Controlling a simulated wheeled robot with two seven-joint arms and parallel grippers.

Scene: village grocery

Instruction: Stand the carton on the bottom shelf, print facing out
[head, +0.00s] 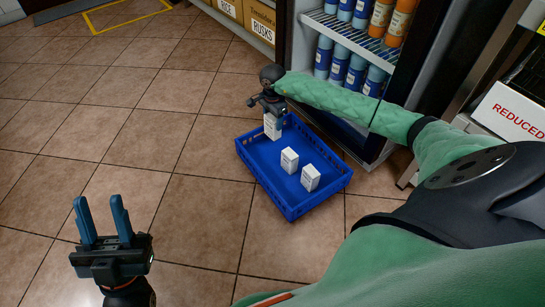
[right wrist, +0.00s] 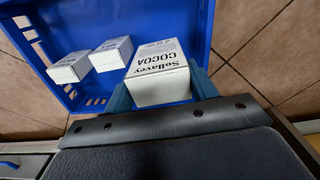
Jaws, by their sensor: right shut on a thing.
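A white carton (head: 272,126) is held between the fingers of my right gripper (head: 272,108), over the far-left end of a blue crate. In the right wrist view the carton (right wrist: 160,75) shows black print reading "Sollavey COCOA", and blue fingers clasp its sides. Two more white cartons, one in the middle (head: 289,160) and one to the right (head: 310,178), stand in the crate. The bottom shelf of the fridge (head: 365,125) is partly hidden by my right arm. My left gripper (head: 103,215) is open and empty above the floor at lower left.
The blue crate (head: 292,212) lies on the tiled floor in front of the fridge. Blue and orange bottles (head: 355,72) fill the visible fridge shelves. Boxes marked RICE and RUSKS (head: 260,22) stand on a rack behind. A REDUCED sign (head: 515,118) is at right. Floor at left is clear.

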